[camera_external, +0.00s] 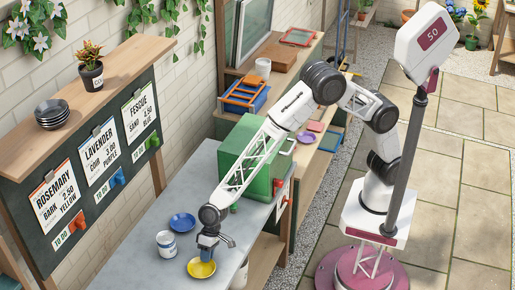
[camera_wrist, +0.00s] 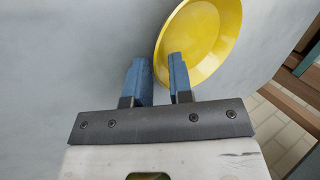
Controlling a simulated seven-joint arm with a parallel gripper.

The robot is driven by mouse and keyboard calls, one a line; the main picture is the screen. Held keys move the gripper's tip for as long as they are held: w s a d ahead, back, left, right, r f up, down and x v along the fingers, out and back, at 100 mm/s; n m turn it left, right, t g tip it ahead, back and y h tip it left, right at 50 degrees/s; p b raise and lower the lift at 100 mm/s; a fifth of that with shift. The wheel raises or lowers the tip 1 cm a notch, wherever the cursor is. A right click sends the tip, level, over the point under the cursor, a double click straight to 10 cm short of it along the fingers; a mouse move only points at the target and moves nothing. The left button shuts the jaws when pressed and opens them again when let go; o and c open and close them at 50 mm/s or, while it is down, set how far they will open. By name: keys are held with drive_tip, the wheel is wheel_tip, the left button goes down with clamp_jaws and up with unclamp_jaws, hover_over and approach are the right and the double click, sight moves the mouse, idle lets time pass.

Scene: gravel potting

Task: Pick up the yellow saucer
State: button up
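The yellow saucer (camera_external: 201,268) lies on the grey tabletop near its front edge. In the wrist view the saucer (camera_wrist: 213,35) fills the upper middle right, with its left rim at the gap between my fingertips. My gripper (camera_external: 209,248) points down at the saucer's far rim. In the wrist view my gripper (camera_wrist: 158,62) has its two blue fingers a short way apart, the right one overlapping the saucer and the left one over grey tabletop. I cannot tell whether a finger touches the rim.
A green box (camera_external: 247,160) stands farther back. A sign board (camera_external: 95,150) with a shelf is at the left.

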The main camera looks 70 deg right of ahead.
clamp_jaws()
idle(0.4)
drive_tip(key=shift+r, duration=0.8)
wheel_tip(320, 180, up, 2)
drive_tip(key=shift+r, duration=0.1)
drive_tip(key=s+d, duration=0.3)
drive_tip(key=d, duration=0.1)
drive_tip(key=s+d+r, duration=0.1)
drive_tip(key=s+d, duration=0.2)
drive_tip(key=d, duration=0.1)
drive_tip(key=s+d, duration=0.4)
drive_tip(key=shift+d+r, duration=0.15)
